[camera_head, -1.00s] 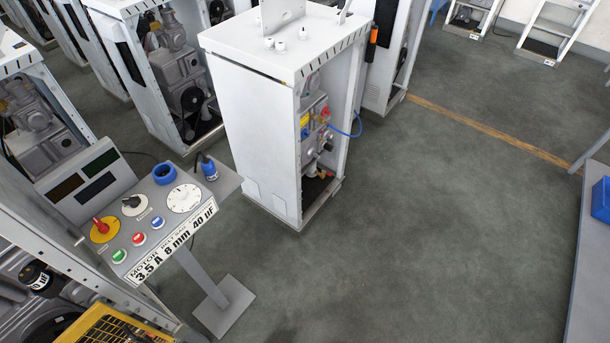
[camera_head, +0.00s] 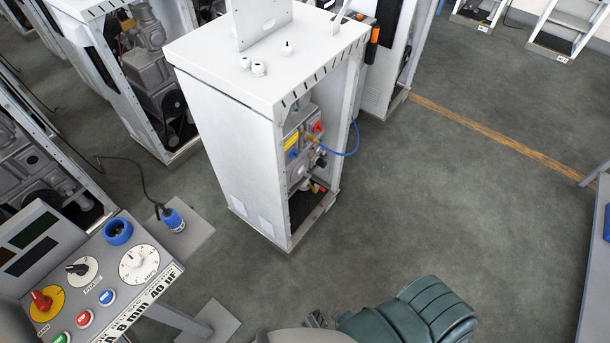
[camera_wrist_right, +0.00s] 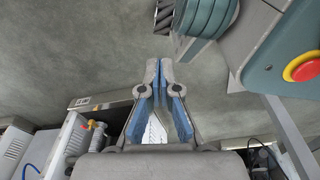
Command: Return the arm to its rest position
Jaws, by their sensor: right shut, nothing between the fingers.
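My right gripper (camera_wrist_right: 159,70) shows in the wrist view. Its two blue-padded fingers meet at the tips, with nothing between them and bare floor beyond. In the head view, a green and grey padded link of my arm (camera_head: 420,308) enters at the bottom edge, over the floor between the control panel (camera_head: 95,265) and the grey table at the right. I cannot make out the right gripper's fingers in the head view. My left gripper is in neither current view.
An open white dispenser cabinet (camera_head: 225,150) stands at the centre, with a blue hose (camera_head: 345,153) bulging from its right side. A grey table edge (camera_head: 597,270) is at the right. The floor (camera_head: 450,200) between them is clear. More frames stand at the back left.

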